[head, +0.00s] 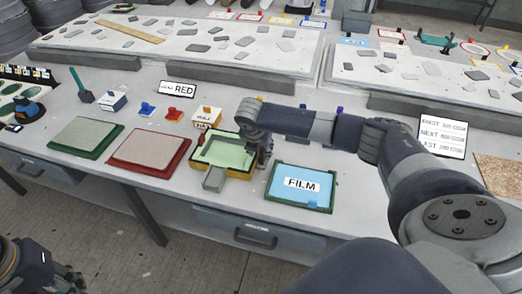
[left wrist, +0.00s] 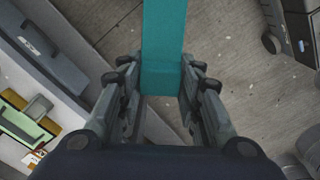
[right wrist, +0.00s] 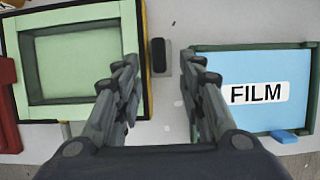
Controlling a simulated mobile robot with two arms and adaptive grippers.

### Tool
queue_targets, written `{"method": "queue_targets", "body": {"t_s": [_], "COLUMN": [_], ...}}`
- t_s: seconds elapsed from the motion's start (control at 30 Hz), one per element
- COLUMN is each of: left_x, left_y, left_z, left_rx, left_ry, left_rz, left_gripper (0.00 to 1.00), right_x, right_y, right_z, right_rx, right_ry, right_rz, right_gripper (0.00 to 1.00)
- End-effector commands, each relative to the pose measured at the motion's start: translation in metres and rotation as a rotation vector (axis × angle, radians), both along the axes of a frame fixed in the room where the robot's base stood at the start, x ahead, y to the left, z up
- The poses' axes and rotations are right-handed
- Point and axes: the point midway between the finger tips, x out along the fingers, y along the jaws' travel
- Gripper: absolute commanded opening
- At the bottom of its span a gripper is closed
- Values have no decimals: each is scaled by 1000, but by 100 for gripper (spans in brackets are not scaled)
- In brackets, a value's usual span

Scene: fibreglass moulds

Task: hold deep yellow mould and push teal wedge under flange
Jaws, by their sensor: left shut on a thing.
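The deep yellow mould (head: 249,175), pale green inside with a yellow outer edge, sits on the bench between a red tray and the blue FILM frame. It fills the left of the right wrist view (right wrist: 80,118). My right gripper (head: 262,158) is at its right side; its fingers (right wrist: 158,75) are apart and empty above the bench between mould and FILM frame. The teal wedge (left wrist: 162,50) is a long flat bar held between my left gripper's fingers (left wrist: 160,92), over the floor in front of the bench. The head view does not show the wedge.
A grey block (head: 214,180) stands at the mould's front edge. A dark upright piece (right wrist: 158,55) is on the bench in the gap. The red tray (head: 150,150), green tray (head: 86,138) and FILM frame (head: 300,187) flank the mould. A grey drawer (head: 257,235) is below.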

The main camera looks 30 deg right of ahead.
Motion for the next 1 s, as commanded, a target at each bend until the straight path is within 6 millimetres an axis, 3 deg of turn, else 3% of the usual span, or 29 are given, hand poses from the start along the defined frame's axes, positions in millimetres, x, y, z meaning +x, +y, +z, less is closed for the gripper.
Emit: {"method": "queue_targets", "body": {"t_s": [0.2,0.6,0.63,0.8,1.0], "left_x": [0,0,0,0,0], "left_y": [0,0,0,0,0], "left_z": [3,3,3,3,3], "left_rx": [0,0,0,0,0], "left_ry": [0,0,0,0,0], "left_rz": [0,0,0,0,0], "left_gripper": [9,9,9,9,9], "right_x": [6,8,8,8,8], "right_y": [-7,-9,-9,-9,-9], "right_z": [-23,-30,-30,-30,-30], "right_rx": [-1,-1,0,0,0], "right_ry": [2,-1,0,0,0], "right_rz": [-2,0,0,0,0], "right_gripper": [37,37,34,0,0]}}
